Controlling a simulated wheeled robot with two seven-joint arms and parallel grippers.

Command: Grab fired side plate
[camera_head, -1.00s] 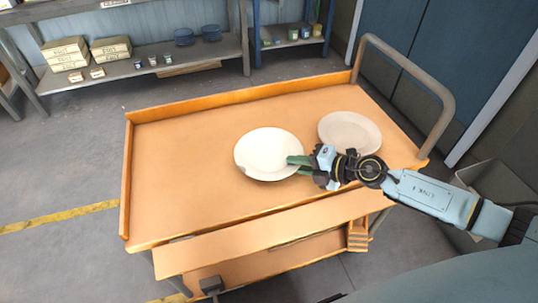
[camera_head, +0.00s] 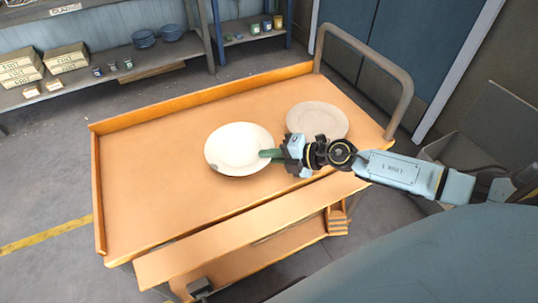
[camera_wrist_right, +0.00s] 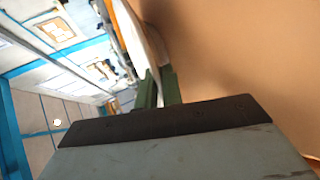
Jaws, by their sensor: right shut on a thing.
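A white, glossy round plate (camera_head: 239,148) is over the middle of the orange cart top, with a small grey mark near its lower left rim. My right gripper (camera_head: 270,154) reaches in from the right, and its green fingers are shut on the plate's right rim. In the right wrist view the fingers (camera_wrist_right: 158,90) pinch the plate, seen edge-on (camera_wrist_right: 150,42). I cannot tell whether the plate is clear of the cart top. A duller, beige-grey plate (camera_head: 318,119) lies to the right, behind my right gripper. My left gripper is not in view.
The orange cart (camera_head: 150,215) has a raised back and left edge and a grey handle (camera_head: 385,65) at the right. Its left part is clear. Shelves (camera_head: 130,85) with boxes and blue bowls stand behind. A grey bin (camera_head: 450,150) is at the right.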

